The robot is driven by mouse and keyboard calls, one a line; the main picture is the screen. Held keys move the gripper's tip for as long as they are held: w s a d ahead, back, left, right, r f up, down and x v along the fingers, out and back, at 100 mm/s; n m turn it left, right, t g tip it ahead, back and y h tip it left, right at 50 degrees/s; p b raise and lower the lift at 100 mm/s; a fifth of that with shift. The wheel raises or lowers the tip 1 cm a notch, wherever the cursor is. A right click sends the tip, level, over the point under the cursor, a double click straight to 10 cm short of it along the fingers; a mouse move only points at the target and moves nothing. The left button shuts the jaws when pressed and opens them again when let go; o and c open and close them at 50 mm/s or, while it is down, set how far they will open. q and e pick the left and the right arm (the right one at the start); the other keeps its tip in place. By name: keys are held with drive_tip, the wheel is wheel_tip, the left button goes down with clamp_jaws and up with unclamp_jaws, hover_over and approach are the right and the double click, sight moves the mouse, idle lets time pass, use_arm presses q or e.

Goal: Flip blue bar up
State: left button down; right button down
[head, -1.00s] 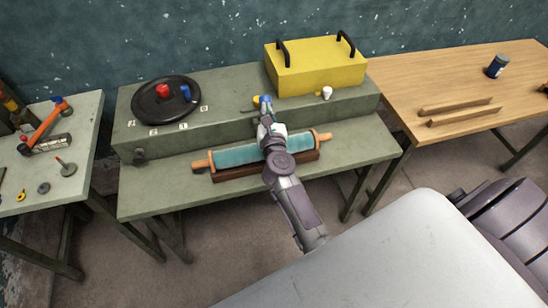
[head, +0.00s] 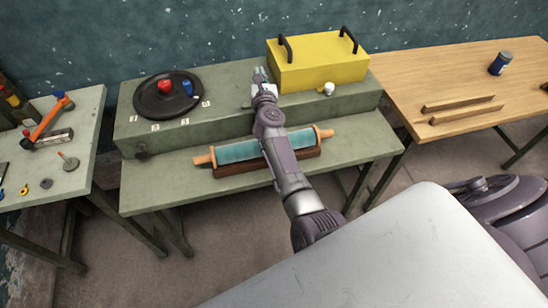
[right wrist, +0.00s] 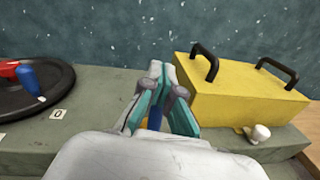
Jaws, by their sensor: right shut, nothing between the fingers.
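A small blue piece (right wrist: 154,118), apparently the blue bar, shows in the right wrist view between and beyond my right gripper's fingers, with a bit of yellow beside it. In the head view it is hidden behind my right gripper (head: 261,76). That gripper is shut and empty, above the raised ledge of the green bench, left of the yellow box. I cannot tell whether the fingers touch the blue piece, or how it is tilted. It also shows in the right wrist view (right wrist: 163,90), with teal finger pads. My left gripper is out of view.
A black disc (head: 150,102) with a red knob (head: 165,86) and a blue peg (head: 187,88) stands left on the ledge. The yellow box (head: 318,66) with black handles and a white knob (head: 328,89) are at right. A teal roller (head: 236,151) lies in front, under my arm.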

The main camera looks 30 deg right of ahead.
drive_tip(key=shift+w, duration=0.1)
idle(0.4)
drive_tip(key=v, duration=0.7)
drive_tip(key=shift+s, duration=0.2)
drive_tip(key=shift+a, duration=0.1)
drive_tip(key=shift+r, duration=0.15)
